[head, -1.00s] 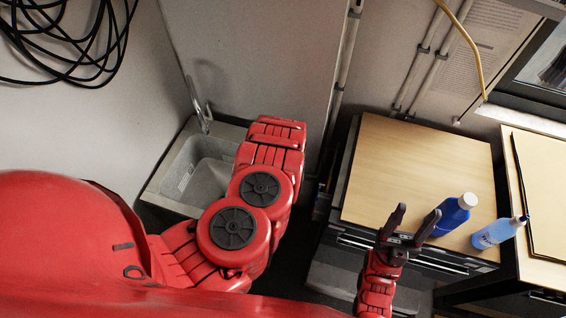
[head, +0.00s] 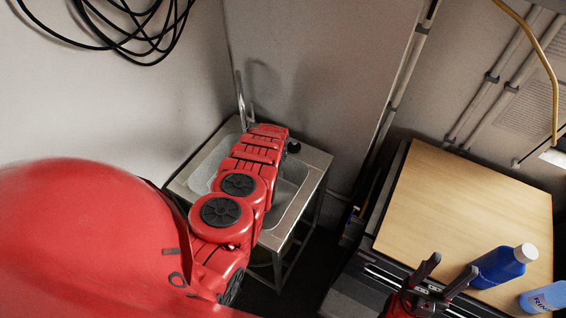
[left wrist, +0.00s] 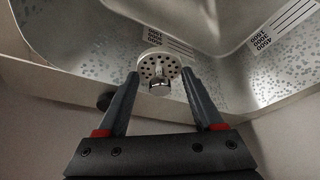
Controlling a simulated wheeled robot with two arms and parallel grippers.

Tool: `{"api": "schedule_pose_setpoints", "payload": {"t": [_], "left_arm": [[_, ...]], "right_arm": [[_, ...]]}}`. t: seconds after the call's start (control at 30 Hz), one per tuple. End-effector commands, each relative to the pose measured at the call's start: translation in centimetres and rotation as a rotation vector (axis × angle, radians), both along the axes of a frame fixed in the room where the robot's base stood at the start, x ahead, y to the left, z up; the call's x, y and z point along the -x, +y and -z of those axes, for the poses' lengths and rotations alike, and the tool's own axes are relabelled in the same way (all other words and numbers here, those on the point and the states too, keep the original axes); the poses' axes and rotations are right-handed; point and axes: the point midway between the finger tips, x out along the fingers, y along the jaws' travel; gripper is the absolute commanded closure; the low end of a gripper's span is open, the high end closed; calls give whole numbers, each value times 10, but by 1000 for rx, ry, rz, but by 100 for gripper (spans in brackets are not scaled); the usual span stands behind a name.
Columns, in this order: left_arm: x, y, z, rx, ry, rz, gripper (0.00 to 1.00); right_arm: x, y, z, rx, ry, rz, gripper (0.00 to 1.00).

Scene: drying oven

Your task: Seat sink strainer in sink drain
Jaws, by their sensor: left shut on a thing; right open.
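The sink (head: 318,160) is a metal basin on a leg frame in the corner. My left arm reaches over it and covers its middle. In the left wrist view, the sink strainer (left wrist: 152,63), a round metal disc with holes and a knob, is between the fingertips of my left gripper (left wrist: 160,76), which is shut on it. The sink's speckled basin wall (left wrist: 90,42) shows behind it. The drain cannot be made out, and the left fingers are hidden in the head view. My right gripper (head: 453,268) is open and empty at the front edge of the wooden table.
A tap (head: 241,105) stands at the sink's back left. The wooden table (head: 450,195) at right carries a blue bottle (head: 497,268) and a clear blue bottle (head: 540,297), both close to my right gripper. Walls enclose the sink behind. A dark gap separates sink and table.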

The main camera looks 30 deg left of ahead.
Motion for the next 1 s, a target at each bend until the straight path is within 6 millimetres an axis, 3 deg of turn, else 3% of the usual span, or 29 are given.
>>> {"api": "schedule_pose_setpoints", "payload": {"t": [1.0], "left_arm": [[7,15,16,0,-2,-44,88]], "right_arm": [[0,0,16,0,0,0,41]]}}
